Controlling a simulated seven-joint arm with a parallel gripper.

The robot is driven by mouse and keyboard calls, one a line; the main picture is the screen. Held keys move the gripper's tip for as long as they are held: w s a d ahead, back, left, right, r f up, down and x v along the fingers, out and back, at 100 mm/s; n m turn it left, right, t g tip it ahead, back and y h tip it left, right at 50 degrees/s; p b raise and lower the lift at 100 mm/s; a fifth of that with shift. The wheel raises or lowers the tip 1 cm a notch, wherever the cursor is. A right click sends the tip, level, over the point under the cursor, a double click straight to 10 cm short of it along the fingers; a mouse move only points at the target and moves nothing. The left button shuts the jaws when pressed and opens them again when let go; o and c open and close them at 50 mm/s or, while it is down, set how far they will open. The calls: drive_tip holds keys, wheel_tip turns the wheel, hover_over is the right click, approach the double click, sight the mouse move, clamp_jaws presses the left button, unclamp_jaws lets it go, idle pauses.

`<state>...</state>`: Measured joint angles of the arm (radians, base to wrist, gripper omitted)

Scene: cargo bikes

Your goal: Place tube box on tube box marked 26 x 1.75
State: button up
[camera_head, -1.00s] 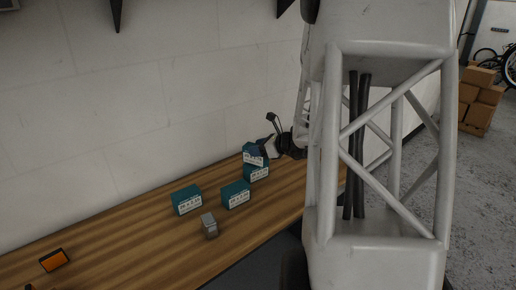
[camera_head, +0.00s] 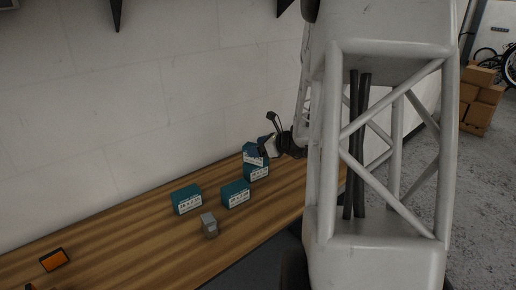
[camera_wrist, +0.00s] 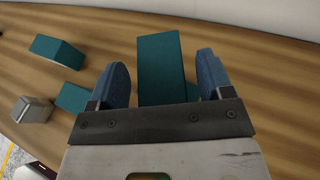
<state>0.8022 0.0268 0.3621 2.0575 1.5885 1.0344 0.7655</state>
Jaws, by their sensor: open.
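One teal tube box (camera_head: 252,158) sits on top of another teal tube box (camera_head: 257,174) near the back of the bench, turned slightly against it. My gripper (camera_head: 264,148) is at the upper box. In the wrist view, the upper box (camera_wrist: 161,68) lies between the two blue fingers of my gripper (camera_wrist: 162,60), with a gap on each side. The fingers are open. A sliver of the lower box (camera_wrist: 193,92) shows beside it. Two more teal boxes stand apart, one at left (camera_head: 187,199) and one in the middle (camera_head: 236,194). The printed sizes are too small to read surely.
A small grey block (camera_head: 209,225) stands in front of the boxes. An orange-faced item (camera_head: 54,260) lies at the left end of the wooden bench (camera_head: 130,240). The wall (camera_head: 150,110) runs behind. The bench between the orange item and the boxes is clear.

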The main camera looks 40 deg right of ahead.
drive_tip(key=v, duration=1.2)
idle(1.0)
drive_tip(key=s+a+r+n+g+y, duration=0.15)
drive_tip(key=a+n+g, duration=0.25)
drive_tip(key=a+n, duration=0.7)
drive_tip(key=s+a+r+n+g+h, duration=0.15)
drive_tip(key=a+n+g, duration=0.3)
drive_tip(key=a, duration=1.15)
drive_tip(key=s+a+r+n+g+h, duration=0.1)
drive_tip(key=s+a+n+h, duration=0.4)
drive_tip(key=s+a+n, duration=1)
drive_tip(key=shift+s+r+n, duration=0.2)
drive_tip(key=shift+r+n, duration=0.25)
drive_tip(key=shift+r, duration=0.25)
